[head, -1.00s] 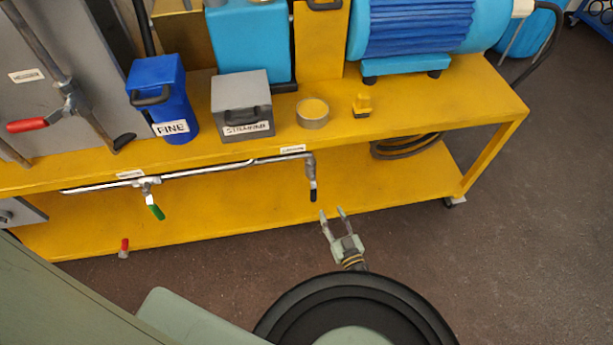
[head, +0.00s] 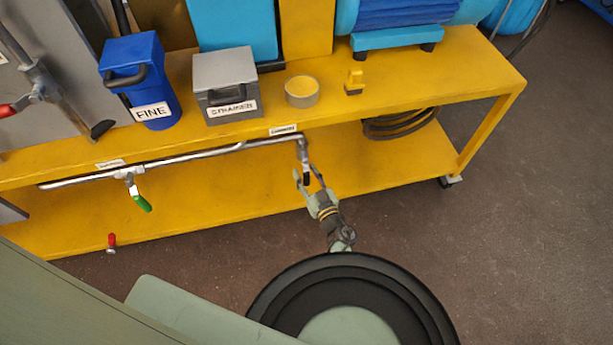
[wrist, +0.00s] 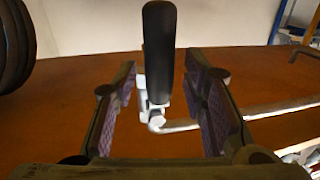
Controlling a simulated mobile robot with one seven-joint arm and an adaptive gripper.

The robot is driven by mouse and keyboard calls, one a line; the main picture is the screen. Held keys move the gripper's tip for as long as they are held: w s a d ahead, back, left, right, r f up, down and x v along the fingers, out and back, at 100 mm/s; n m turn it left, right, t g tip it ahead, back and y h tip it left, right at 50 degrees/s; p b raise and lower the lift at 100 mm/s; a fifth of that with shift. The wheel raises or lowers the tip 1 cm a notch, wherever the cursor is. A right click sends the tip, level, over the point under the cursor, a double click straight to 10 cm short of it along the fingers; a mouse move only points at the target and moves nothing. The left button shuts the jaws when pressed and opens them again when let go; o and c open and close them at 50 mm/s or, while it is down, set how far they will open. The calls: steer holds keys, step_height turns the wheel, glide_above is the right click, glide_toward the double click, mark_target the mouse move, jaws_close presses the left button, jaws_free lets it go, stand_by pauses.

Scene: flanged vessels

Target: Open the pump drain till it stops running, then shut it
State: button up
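A metal pipe (head: 215,153) runs along the front of the yellow cart, under its top. A valve with a black handle (head: 306,178) hangs at its right end. A valve with a green handle (head: 141,202) sits further left. Small white labels sit above each, the right one (head: 283,130) and the left one (head: 110,164), too small to read surely, so I cannot tell which is the pump drain. My gripper (head: 308,174) is open at the black handle, one finger on each side. In the wrist view the black handle (wrist: 159,50) shows between the spread fingers, with gaps on both sides.
A blue FINE canister (head: 140,80), a grey STRAINER box (head: 225,75), a round tin (head: 301,92) and a small yellow item (head: 354,82) stand on the cart top. A red-handled valve (head: 111,242) is low left. Coiled hose (head: 400,125) lies on the lower shelf. Floor is clear at right.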

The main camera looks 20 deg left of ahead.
steer(key=shift+w, duration=0.1)
steer(key=shift+c, duration=0.6)
jaws_close()
stand_by(0.3)
